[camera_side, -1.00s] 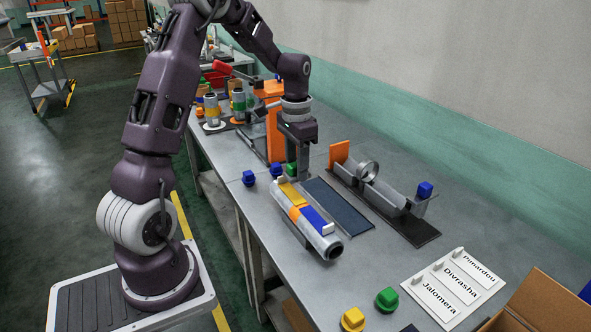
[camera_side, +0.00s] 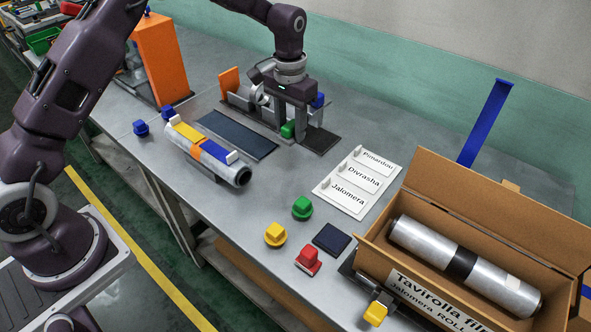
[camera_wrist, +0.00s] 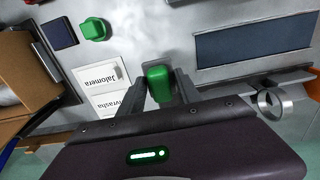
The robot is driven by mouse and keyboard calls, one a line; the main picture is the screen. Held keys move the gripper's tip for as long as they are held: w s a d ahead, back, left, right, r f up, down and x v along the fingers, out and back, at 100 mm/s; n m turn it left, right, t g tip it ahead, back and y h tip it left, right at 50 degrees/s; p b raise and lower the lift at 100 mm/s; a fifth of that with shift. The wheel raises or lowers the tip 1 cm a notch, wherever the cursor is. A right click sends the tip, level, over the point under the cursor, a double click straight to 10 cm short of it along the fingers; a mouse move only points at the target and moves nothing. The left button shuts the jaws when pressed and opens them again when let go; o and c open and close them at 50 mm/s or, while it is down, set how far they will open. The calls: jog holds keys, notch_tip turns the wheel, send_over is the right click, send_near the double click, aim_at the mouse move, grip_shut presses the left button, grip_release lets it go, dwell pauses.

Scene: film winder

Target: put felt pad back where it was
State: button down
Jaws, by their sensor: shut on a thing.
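My gripper (camera_side: 292,132) is shut on a green block-shaped piece (camera_side: 288,130). In the wrist view the green piece (camera_wrist: 160,83) is between the fingers (camera_wrist: 158,92). In the side view the gripper is at the near edge of the metal trough fixture (camera_side: 239,100), beyond the right part of the long dark blue mat (camera_side: 238,135). Whether the piece touches the table is unclear. A small dark blue square pad (camera_side: 331,239) lies flat near the carton; it also shows in the wrist view (camera_wrist: 59,33). No label tells which thing is the felt pad.
A roll with yellow, orange and blue strips (camera_side: 207,152) lies left of the mat. A name card (camera_side: 357,182), green (camera_side: 302,208), yellow (camera_side: 275,235) and red (camera_side: 308,261) knobbed pieces stand nearer. An open carton (camera_side: 395,243) holds a metal roll. Bare table separates card and mat.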

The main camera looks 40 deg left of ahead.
aim_at(296, 171)
jog(key=f, duration=0.3)
jog(key=d+f, duration=0.1)
jog(key=f, duration=0.6)
jog(key=shift+w+d+f, duration=0.15)
jog(key=shift+d, duration=0.05)
jog(key=shift+f, duration=0.15)
jog(key=c, duration=0.8)
grip_release()
jog(key=shift+c, duration=0.2)
notch_tip(296, 171, up, 12)
jog(key=shift+r, duration=0.25)
